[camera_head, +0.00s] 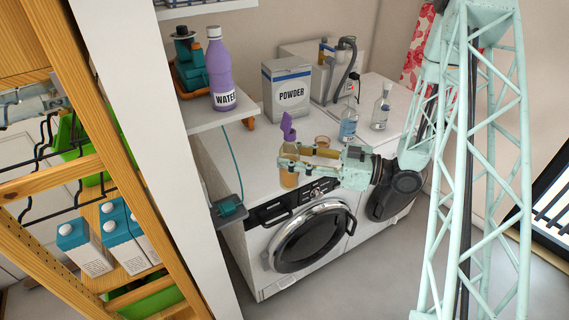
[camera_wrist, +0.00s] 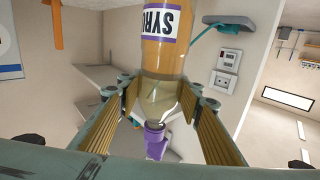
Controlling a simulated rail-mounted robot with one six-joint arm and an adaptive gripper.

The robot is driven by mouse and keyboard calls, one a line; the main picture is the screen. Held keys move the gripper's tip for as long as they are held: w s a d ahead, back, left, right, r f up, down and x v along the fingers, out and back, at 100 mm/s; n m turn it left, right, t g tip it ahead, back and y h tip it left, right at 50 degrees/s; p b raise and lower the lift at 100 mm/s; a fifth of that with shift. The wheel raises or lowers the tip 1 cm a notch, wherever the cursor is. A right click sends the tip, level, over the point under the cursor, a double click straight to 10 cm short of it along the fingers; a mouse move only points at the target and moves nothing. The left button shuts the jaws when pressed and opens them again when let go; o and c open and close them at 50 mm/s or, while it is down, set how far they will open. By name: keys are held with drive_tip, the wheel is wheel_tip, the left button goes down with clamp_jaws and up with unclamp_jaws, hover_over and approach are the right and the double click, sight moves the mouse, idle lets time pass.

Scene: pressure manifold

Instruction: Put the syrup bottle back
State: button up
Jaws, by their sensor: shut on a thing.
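The syrup bottle (camera_head: 289,178) is amber with a purple pump-like top and stands roughly upright in the head view, in front of the washing machine's top edge. My gripper (camera_head: 287,158) is shut on its upper part. In the wrist view the bottle (camera_wrist: 165,50) appears upside down, with a white label reading SYRU in part. There the gold-padded fingers of my gripper (camera_wrist: 162,92) close around its clear, tapered neck, above the purple top (camera_wrist: 155,142). The bottle's base is out of the wrist view.
A white shelf (camera_head: 216,115) at the left holds a purple WATER bottle (camera_head: 220,72) and a teal machine (camera_head: 188,62).

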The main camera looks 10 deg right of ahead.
drive_tip(key=w+d+f+b, duration=0.1)
drive_tip(key=w+d, duration=0.1)
drive_tip(key=w, duration=1.4)
drive_tip(key=shift+f+b, duration=0.2)
drive_tip(key=shift+b, duration=0.15)
drive_tip(key=shift+d, duration=0.1)
drive_tip(key=shift+f+b, duration=0.45)
drive_tip(key=shift+f, duration=1.3)
drive_tip(key=shift+f, duration=0.15)
drive_tip(key=o, duration=1.1)
drive_tip(key=shift+s, duration=0.1)
drive_tip(key=shift+o, duration=0.2)
drive_tip(key=shift+r, duration=0.2)
drive_tip(key=p+v, duration=0.1)
drive_tip(key=v, duration=1.1)
drive_tip(key=shift+f, duration=0.1)
